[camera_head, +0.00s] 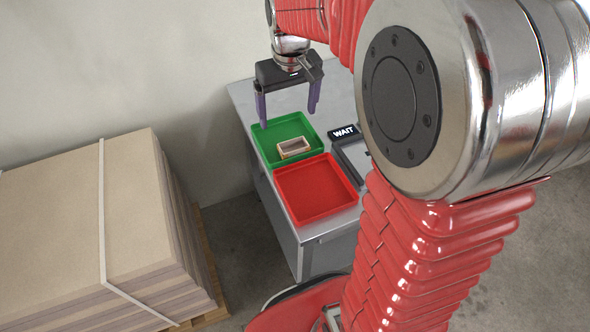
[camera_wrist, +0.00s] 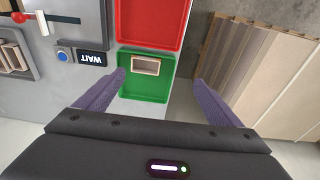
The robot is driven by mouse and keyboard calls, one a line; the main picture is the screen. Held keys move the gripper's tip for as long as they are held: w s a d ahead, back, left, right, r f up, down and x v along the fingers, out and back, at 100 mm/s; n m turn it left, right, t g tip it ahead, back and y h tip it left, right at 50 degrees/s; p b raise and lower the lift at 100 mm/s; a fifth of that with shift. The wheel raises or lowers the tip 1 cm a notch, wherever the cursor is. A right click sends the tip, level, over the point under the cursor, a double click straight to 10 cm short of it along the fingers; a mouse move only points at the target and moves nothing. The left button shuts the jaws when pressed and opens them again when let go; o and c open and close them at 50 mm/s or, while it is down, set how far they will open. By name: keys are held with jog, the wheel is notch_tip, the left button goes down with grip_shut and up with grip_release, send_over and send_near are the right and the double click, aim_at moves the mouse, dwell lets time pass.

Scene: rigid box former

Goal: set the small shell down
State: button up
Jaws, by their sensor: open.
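The small shell (camera_head: 293,148) is a little open tan box. It sits in the green tray (camera_head: 268,150), near the side that borders the red tray. In the wrist view the small shell (camera_wrist: 146,66) shows between and beyond my fingers, on the green tray (camera_wrist: 150,90). My gripper (camera_head: 288,112) is open and empty, with its purple fingers spread wide above the green tray. In the wrist view my gripper (camera_wrist: 160,80) has nothing between its fingertips, and the shell is apart from them.
An empty red tray (camera_head: 316,190) adjoins the green one on the grey table (camera_head: 236,92). A WAIT sign (camera_head: 344,132) stands beside the trays; a blue button (camera_wrist: 64,54) is near it. A strapped stack of board (camera_head: 70,210) on a pallet stands left of the table.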

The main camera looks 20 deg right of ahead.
jog(key=s+a+r+t, duration=0.1)
jog(key=s+a+t, duration=0.1)
jog(key=s, duration=0.8)
jog(key=s+a+r+t, duration=0.2)
jog(key=s+a, duration=0.3)
jog(key=s, duration=0.5)
jog(key=shift+s+r, duration=0.15)
jog(key=shift+c, duration=0.3)
